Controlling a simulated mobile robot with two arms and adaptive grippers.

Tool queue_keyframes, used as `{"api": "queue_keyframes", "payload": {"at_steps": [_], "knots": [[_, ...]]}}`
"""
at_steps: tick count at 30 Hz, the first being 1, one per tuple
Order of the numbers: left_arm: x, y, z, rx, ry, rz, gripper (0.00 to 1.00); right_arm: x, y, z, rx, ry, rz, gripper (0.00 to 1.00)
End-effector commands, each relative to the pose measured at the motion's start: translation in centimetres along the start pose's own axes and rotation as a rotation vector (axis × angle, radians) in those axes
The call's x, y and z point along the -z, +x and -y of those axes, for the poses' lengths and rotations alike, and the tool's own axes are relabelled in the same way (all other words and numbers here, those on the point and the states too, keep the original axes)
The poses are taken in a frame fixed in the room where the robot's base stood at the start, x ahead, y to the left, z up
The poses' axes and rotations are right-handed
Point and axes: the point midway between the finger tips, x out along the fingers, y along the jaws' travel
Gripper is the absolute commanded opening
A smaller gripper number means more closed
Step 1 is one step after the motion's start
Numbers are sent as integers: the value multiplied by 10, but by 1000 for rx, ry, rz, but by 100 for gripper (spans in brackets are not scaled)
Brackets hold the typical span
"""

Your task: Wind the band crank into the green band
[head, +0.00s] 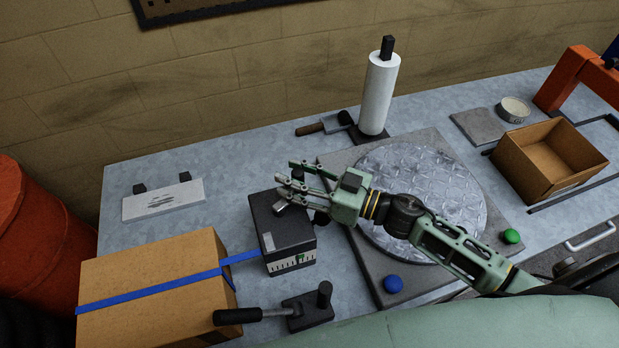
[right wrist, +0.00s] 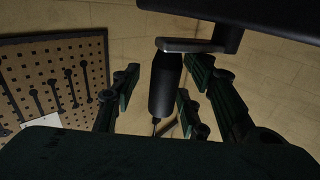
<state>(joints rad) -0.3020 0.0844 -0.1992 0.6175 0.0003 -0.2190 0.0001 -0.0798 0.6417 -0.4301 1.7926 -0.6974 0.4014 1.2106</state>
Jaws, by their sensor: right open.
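The black tensioner box (head: 283,235) stands on the grey bench, with a blue band (head: 240,258) running from it to a carton. A pale scale on its front has a green band (head: 300,258); the pointer is too small to read. The crank (head: 281,208) is on top of the box, partly hidden by my fingers. In the right wrist view its black grip (right wrist: 165,85) hangs from a grey metal arm. My right gripper (head: 284,181) is open above the box, its fingers on both sides of the grip. Contact cannot be told. My left gripper is not in view.
The carton (head: 150,270) is left of the box. A black lever tool (head: 305,308) lies in front. A round metal turntable plate (head: 430,185) is to the right, with a blue button (head: 393,284) and green button (head: 512,236). A white roll (head: 379,92) stands behind.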

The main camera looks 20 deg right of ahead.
Motion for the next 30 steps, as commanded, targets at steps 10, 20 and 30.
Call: {"api": "queue_keyframes", "payload": {"at_steps": [10,20,30], "knots": [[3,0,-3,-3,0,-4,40,-2,-66,0,-1,2,7,40],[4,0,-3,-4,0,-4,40,0,-113,0,-1,0,2,40],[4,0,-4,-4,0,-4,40,0,-117,0,-1,-2,0,40]]}}
